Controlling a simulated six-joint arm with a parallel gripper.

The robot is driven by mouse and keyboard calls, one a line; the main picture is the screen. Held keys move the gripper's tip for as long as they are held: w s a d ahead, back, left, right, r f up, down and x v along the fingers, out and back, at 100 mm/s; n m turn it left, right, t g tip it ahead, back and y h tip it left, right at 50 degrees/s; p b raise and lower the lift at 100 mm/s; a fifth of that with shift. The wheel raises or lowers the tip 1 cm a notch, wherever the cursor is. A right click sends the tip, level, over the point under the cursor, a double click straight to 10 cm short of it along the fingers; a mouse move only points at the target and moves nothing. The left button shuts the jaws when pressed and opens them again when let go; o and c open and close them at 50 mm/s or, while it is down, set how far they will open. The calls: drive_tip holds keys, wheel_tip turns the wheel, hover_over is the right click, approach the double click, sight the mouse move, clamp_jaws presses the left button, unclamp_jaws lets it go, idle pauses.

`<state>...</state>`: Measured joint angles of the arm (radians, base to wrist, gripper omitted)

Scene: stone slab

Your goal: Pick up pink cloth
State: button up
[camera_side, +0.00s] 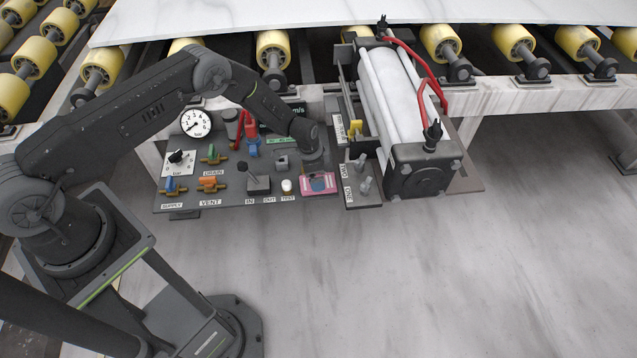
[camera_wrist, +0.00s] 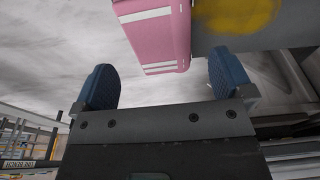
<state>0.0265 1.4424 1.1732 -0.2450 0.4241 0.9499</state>
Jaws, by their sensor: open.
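The pink cloth (camera_side: 306,184) lies at the front right edge of the control panel in the side view. In the wrist view the cloth (camera_wrist: 158,32) is pink with white stripes and its end reaches toward the space between my fingers. My gripper (camera_wrist: 160,78) has two blue ridged fingers spread wide, with nothing between them at their bases. In the side view my wrist is right above the cloth, and a blue patch shows against it; I cannot tell whether a finger touches it. The cloth's far part is out of the wrist frame.
A cylinder unit (camera_side: 390,95) with red hoses stands close on the right.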

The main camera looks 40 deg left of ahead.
drive_tip(key=shift+w+d+f, duration=0.1)
drive_tip(key=shift+w+f, duration=0.1)
drive_tip(key=shift+f, duration=1)
drive_tip(key=shift+w+d+f, duration=0.1)
drive_tip(key=shift+w+f, duration=0.05)
drive_tip(key=shift+f, duration=1)
drive_tip(key=c, duration=1)
drive_tip(key=shift+r, duration=0.5)
drive_tip(key=r, duration=0.3)
drive_tip(key=shift+s+a+r, duration=0.1)
drive_tip(key=shift+a+r, duration=0.2)
drive_tip(key=shift+a, duration=0.05)
drive_tip(key=s+a+r, duration=0.1)
drive_tip(key=a+r, duration=0.1)
drive_tip(key=a, duration=0.1)
drive_tip(key=s+a+r, duration=0.1)
drive_tip(key=a+r, duration=0.1)
drive_tip(key=a, duration=0.1)
drive_tip(key=s+a+r, duration=0.2)
drive_tip(key=a, duration=0.2)
drive_tip(key=shift+s+r, duration=0.1)
drive_tip(key=shift+r, duration=0.1)
